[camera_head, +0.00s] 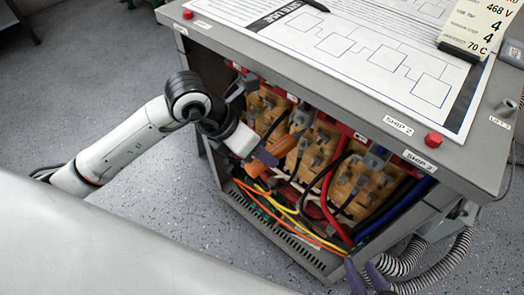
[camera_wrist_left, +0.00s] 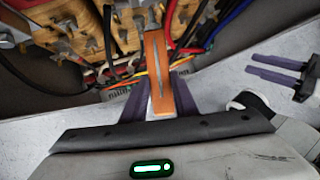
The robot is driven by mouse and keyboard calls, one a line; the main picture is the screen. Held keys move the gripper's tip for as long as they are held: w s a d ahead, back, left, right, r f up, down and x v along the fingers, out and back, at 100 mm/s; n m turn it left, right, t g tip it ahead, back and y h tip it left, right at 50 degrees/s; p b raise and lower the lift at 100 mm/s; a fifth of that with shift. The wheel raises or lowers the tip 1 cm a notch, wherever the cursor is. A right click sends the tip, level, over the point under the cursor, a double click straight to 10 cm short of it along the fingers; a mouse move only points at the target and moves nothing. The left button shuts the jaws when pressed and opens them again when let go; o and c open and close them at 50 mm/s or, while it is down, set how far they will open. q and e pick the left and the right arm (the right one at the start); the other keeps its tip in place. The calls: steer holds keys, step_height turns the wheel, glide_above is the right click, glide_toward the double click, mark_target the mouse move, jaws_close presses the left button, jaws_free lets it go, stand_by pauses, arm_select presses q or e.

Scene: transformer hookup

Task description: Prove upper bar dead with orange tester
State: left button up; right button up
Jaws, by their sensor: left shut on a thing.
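The orange tester (camera_head: 265,160) is in front of the cabinet's open face, among the tan blocks and cables. My left gripper (camera_head: 250,153) is shut on it. In the left wrist view the tester (camera_wrist_left: 158,62) stands out from between the dark fingers of that gripper (camera_wrist_left: 149,103), its far end towards the tan blocks (camera_wrist_left: 128,25). I cannot tell whether its tip touches anything. A red strip (camera_head: 330,122) runs along the top of the opening; I cannot tell which part is the upper bar. My right gripper (camera_head: 368,277) is empty, with its fingers apart, low in front of the cabinet.
The grey cabinet (camera_head: 455,160) has a printed sheet (camera_head: 350,50) and a meter reading 468 V (camera_head: 478,25) on top. Red, blue, yellow and orange cables (camera_head: 325,200) crowd the opening. Ribbed hoses (camera_head: 430,262) lie at lower right. Floor is clear at left.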

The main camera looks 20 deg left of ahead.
mark_target(254, 167)
arm_select(q)
steer(key=shift+r, duration=0.1)
steer(key=shift+s+a, duration=0.25)
steer(key=shift+s, duration=0.35)
steer(key=shift+s+a, duration=0.2)
steer(key=shift+s, duration=0.45)
steer(key=shift+s+a, duration=0.25)
steer(key=shift+s, duration=0.35)
steer(key=s, duration=0.1)
steer(key=s+a, duration=0.1)
steer(key=shift+s+b, duration=0.3)
steer(key=shift+s, duration=0.05)
